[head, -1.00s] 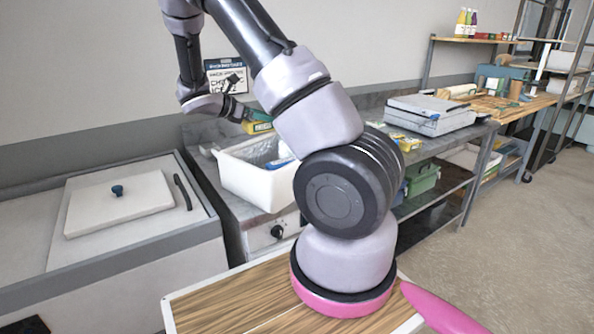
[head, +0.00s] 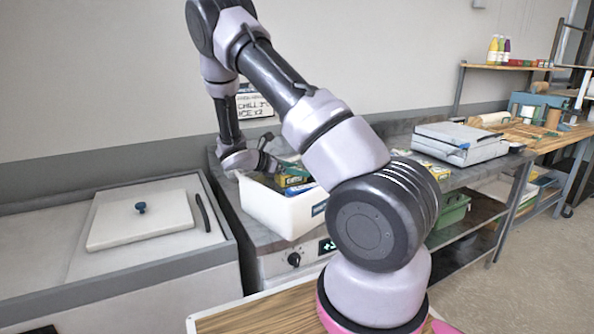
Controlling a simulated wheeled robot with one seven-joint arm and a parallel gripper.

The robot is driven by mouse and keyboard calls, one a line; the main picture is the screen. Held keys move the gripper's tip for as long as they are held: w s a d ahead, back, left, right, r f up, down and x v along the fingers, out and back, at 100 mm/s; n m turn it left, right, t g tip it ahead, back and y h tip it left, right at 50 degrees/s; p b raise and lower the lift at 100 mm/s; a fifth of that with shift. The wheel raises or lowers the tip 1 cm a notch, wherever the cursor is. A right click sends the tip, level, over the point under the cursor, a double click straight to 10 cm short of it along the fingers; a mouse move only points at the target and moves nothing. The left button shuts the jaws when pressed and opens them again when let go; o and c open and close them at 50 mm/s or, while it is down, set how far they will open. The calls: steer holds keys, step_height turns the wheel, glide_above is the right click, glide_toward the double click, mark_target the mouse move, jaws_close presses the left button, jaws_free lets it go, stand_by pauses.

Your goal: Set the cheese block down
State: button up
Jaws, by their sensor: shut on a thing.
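My gripper (head: 274,166) is at the left part of the white bin (head: 268,208), low at its opening. It is shut on the cheese block (head: 293,181), which appears as a small yellow and dark green packet. The block is at or just inside the bin's opening, beside other packets. The fingertips are small in the view, and I cannot tell whether the block touches what lies under it. The bin's floor and right part are hidden by its front wall and my arm.
A lidded white chest (head: 140,222) stands at the left. A grey flat case (head: 462,145) lies on the counter at the right, near a yellow packet (head: 432,168). A green box (head: 450,210) sits on the shelf below. A sign (head: 253,104) is behind my arm.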

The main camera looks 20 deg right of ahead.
steer(key=shift+f, duration=0.25)
steer(key=shift+f, duration=0.3)
steer(key=o, duration=1.5)
